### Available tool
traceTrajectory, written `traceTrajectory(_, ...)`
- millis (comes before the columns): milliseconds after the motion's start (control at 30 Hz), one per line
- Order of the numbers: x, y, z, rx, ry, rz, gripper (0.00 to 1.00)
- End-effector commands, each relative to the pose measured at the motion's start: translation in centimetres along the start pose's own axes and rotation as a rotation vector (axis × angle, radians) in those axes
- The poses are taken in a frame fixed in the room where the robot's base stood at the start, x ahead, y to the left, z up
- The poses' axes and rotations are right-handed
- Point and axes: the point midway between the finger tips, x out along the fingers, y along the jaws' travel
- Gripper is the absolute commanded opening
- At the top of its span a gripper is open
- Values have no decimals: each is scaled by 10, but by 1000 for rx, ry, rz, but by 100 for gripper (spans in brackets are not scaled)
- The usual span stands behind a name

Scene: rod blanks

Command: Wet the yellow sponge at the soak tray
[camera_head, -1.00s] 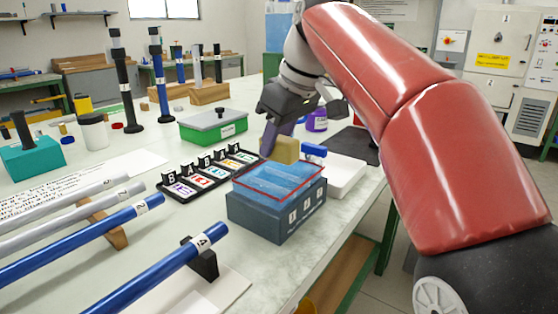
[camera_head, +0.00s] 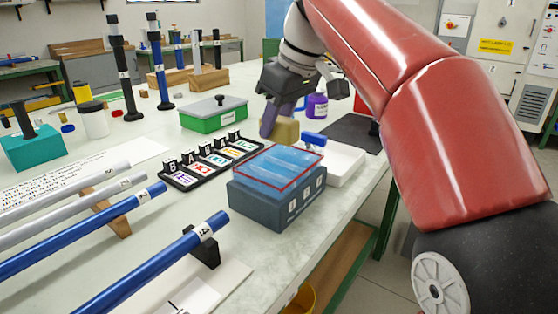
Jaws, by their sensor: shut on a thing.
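The yellow sponge (camera_head: 286,131) is a small block held in my gripper (camera_head: 273,122). My gripper is shut on it, and a dark purple-grey finger shows at its left side. The sponge appears at the far edge of a blue box (camera_head: 290,205) with a clear blue, red-edged top (camera_head: 278,168). I cannot tell whether it touches anything. A white shallow tray (camera_head: 345,165) stands just behind and right of the box, partly hidden. I cannot tell for sure which of these is the soak tray.
A blue-handled item (camera_head: 313,139) lies by the white tray. A black rack of lettered cards (camera_head: 210,165), a green box (camera_head: 213,114) and a purple jar (camera_head: 316,106) stand nearby. Blue and grey rods (camera_head: 150,265) lie front left. The table edge runs along the right.

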Motion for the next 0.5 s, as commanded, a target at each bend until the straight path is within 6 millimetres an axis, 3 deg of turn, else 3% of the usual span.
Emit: traceTrajectory(500, -34, 0, -14, 0, 1, 0, 14)
